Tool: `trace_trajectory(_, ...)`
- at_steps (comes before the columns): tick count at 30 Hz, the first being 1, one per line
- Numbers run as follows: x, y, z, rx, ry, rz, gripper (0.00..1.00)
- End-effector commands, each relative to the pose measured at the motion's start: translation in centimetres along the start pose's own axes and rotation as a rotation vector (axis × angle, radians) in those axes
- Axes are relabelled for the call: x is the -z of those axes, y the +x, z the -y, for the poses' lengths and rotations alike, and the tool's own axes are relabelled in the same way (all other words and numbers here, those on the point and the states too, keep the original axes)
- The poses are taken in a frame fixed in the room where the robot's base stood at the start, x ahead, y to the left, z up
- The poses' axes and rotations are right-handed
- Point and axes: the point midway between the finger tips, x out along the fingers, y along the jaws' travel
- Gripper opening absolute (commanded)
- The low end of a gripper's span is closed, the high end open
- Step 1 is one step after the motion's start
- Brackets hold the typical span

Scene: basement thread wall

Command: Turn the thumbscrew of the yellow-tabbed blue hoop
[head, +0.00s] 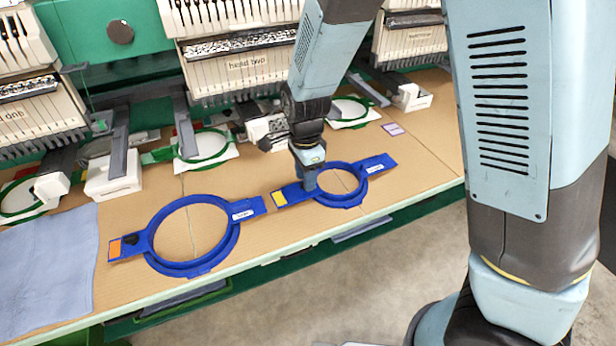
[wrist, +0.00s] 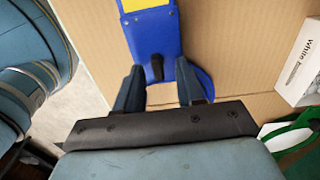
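The yellow-tabbed blue hoop (head: 343,201) lies on the tan table at the right in the head view, its yellow tab (head: 279,199) pointing left. Its blue bracket and yellow tab (wrist: 132,5) also show in the wrist view. My gripper (head: 309,186) points down over the bracket between tab and ring, hiding the thumbscrew in the head view. In the wrist view the black thumbscrew (wrist: 156,69) stands between the two open fingers of my gripper (wrist: 158,72), with a visible gap on each side. Whether the fingertips reach its height I cannot tell.
An orange-tabbed larger blue hoop (head: 186,266) lies to the left, its right arm close to the yellow tab. A folded blue cloth (head: 48,265) is at far left. Embroidery heads (head: 245,65) and green hoops (head: 203,147) stand behind. A white box (wrist: 300,75) shows in the wrist view.

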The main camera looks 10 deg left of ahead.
Motion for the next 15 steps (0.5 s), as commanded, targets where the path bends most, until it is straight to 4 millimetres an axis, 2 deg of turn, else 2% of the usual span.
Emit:
trace_trajectory(12, 0.01, 0.67, 0.00, 0.001, -0.001, 0.000, 0.38)
trace_trajectory(15, 0.03, 0.67, 0.00, 0.001, -0.001, 0.000, 0.30)
